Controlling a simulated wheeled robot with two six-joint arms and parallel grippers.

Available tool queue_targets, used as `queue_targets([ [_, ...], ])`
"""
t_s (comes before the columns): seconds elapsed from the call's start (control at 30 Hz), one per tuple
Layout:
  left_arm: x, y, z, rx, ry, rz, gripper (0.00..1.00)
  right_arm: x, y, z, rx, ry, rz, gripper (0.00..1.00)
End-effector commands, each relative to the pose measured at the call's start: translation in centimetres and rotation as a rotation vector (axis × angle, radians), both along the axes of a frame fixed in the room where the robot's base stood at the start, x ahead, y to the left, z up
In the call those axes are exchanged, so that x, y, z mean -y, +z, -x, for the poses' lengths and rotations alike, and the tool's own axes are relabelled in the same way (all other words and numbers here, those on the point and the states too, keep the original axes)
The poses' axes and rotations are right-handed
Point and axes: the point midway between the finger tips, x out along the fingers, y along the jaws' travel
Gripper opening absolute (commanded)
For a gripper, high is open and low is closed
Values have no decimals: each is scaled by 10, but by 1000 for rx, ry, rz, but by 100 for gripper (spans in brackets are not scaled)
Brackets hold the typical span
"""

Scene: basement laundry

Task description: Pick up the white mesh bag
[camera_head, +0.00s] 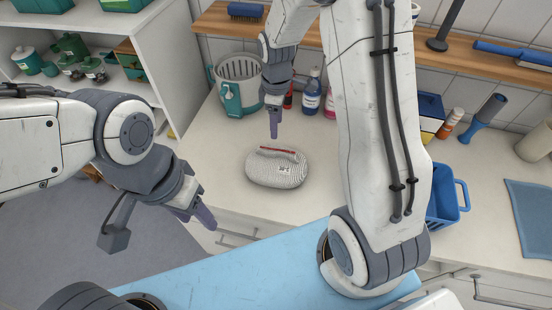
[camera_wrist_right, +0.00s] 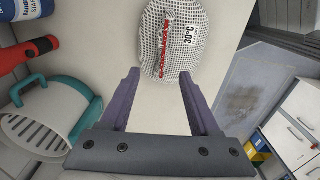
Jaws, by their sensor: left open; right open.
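The white mesh bag (camera_head: 276,171) lies on the pale countertop, with a red strip along its top and a small label. It also shows in the right wrist view (camera_wrist_right: 180,40), just beyond the fingertips, with its label reading 30°C. My right gripper (camera_head: 274,128) points down above the counter, behind the bag in the head view. In the right wrist view its two purple fingers (camera_wrist_right: 158,75) are apart with nothing between them. My left gripper (camera_head: 205,217) is open and empty, left of the bag and out past the counter's front edge.
A white and teal basket (camera_head: 238,84) stands behind the bag to the left. Bottles (camera_head: 311,92) stand behind it. A blue basket (camera_head: 446,196) sits to the right, partly behind my right arm. The counter around the bag is clear.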

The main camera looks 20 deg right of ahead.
Motion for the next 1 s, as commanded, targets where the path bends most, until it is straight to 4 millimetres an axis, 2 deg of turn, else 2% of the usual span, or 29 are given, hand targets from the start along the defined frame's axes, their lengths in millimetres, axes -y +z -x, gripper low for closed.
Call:
queue_targets([
  [0.2, 0, 10, 0, 0, -2, 0, 50, 2, -34, 1, -7, 3, 0, 62],
  [0.47, 0, 17, 0, 0, -3, 0, 50, 2, -54, 3, -6, 3, 0, 62],
  [0.63, 0, 34, 0, 0, -5, 0, 50, 2, -75, 10, -9, 2, 0, 62],
  [0.73, 0, 37, 0, 1, -6, 0, 50, 2, -89, 9, -6, 2, 0, 62],
  [1.0, 0, 38, 0, 1, -7, 0, 50, 2, -102, 8, -1, 2, 0, 62],
])
